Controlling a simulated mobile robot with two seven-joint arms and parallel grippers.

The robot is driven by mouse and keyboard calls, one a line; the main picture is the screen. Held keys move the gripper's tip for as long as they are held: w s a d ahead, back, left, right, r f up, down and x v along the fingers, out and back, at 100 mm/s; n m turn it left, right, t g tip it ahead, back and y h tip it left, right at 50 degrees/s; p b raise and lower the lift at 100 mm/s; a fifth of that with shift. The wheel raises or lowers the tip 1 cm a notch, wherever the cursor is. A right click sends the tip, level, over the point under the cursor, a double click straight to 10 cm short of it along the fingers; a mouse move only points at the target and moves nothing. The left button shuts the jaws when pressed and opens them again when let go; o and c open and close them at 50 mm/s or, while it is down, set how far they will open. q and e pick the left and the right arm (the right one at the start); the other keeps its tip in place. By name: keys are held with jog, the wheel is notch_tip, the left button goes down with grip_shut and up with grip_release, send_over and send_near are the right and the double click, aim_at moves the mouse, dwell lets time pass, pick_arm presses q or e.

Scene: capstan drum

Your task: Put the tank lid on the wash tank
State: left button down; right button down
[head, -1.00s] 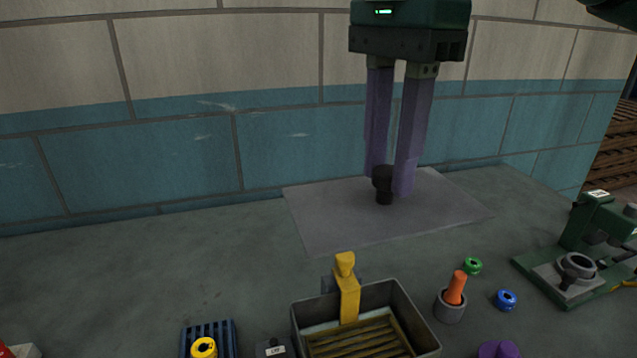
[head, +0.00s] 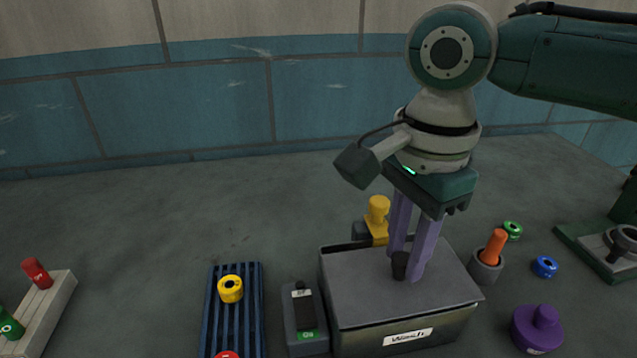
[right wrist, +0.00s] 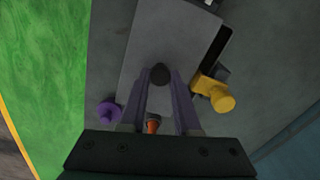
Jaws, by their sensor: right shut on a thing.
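The tank lid (head: 365,297) is a flat grey plate with a black knob (head: 399,266). It lies over the wash tank (head: 360,340), a dark box with a "Wash" label on its front. My right gripper (head: 409,270) comes from above with its purple fingers shut on the knob. The right wrist view shows the knob between the fingertips (right wrist: 160,80). There, a dark gap shows along the lid's right edge, on the yellow lever's (right wrist: 217,95) side. I cannot tell whether the lid rests fully on the rim. My left gripper is not in view.
The yellow lever (head: 378,215) stands behind the tank. An orange peg in a grey cup (head: 487,268) and a purple knobbed piece (head: 537,330) are to its right. A small dark box (head: 304,325) and a blue rack (head: 233,315) are to its left. The back left is clear.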

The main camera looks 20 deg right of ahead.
jog(key=shift+f, duration=0.45)
jog(key=shift+f, duration=0.1)
jog(key=c, duration=0.6)
grip_release()
